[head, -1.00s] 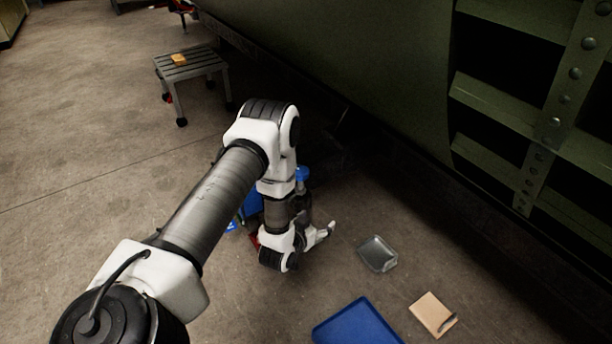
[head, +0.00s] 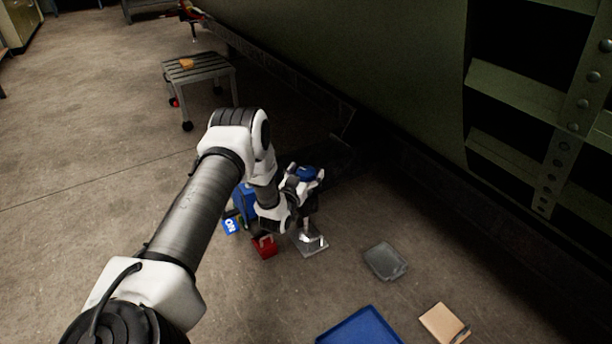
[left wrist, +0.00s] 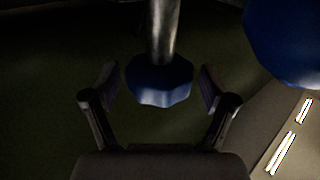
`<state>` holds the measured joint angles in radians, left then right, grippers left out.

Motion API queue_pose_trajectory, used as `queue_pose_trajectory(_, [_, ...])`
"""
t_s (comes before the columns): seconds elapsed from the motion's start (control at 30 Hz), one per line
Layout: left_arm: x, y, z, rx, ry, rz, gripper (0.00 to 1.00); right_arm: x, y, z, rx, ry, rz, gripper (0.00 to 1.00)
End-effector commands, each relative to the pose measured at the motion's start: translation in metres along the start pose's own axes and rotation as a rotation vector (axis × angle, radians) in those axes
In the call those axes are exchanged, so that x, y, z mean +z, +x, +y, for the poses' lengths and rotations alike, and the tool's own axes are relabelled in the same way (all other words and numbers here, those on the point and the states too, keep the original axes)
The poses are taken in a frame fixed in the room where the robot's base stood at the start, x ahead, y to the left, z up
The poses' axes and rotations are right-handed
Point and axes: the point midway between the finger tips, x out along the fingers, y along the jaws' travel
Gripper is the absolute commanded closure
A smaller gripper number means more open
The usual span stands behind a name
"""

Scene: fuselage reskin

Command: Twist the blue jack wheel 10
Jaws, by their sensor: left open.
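The blue jack wheel (head: 306,173) shows in the head view beside my left gripper (head: 304,182), low by the dark underside of the green fuselage. In the left wrist view the faceted blue wheel (left wrist: 160,82) sits on a grey metal shaft (left wrist: 163,30). My left gripper (left wrist: 157,84) is open there, with one finger on each side of the wheel. A dark gap shows on both sides, so the fingers look apart from it. A silver metal base (head: 311,242) stands on the floor below. My right gripper is not in view.
A red object (head: 264,246) and a blue-and-white sign (head: 231,226) lie near my wrist. A grey tray (head: 386,261), a blue tray (head: 360,328) and a tan board (head: 443,324) lie on the floor. A rounded blue thing (left wrist: 290,45) is close in the wrist view.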

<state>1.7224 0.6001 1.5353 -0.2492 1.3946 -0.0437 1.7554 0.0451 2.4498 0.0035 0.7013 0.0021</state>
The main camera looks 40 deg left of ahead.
Motion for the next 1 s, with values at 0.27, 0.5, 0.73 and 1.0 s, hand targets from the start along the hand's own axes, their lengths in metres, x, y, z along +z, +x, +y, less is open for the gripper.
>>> queue_pose_trajectory(0.27, [-0.0006, -0.0003, 0.0003, 0.0, 0.0, 0.0, 0.72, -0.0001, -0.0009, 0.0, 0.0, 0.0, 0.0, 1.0])
queue_pose_trajectory(0.5, [-0.0006, -0.0003, 0.0004, -0.003, 0.0, 0.0, 0.77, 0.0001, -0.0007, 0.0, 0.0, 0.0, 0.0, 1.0])
queue_pose_trajectory(0.73, [-0.0006, 0.0, 0.0015, -0.047, -0.001, 0.0, 0.77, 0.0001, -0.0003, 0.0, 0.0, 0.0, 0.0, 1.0])
queue_pose_trajectory(1.0, [-0.0004, 0.0002, 0.0028, -0.205, -0.001, 0.001, 0.77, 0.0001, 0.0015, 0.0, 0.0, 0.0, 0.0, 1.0])
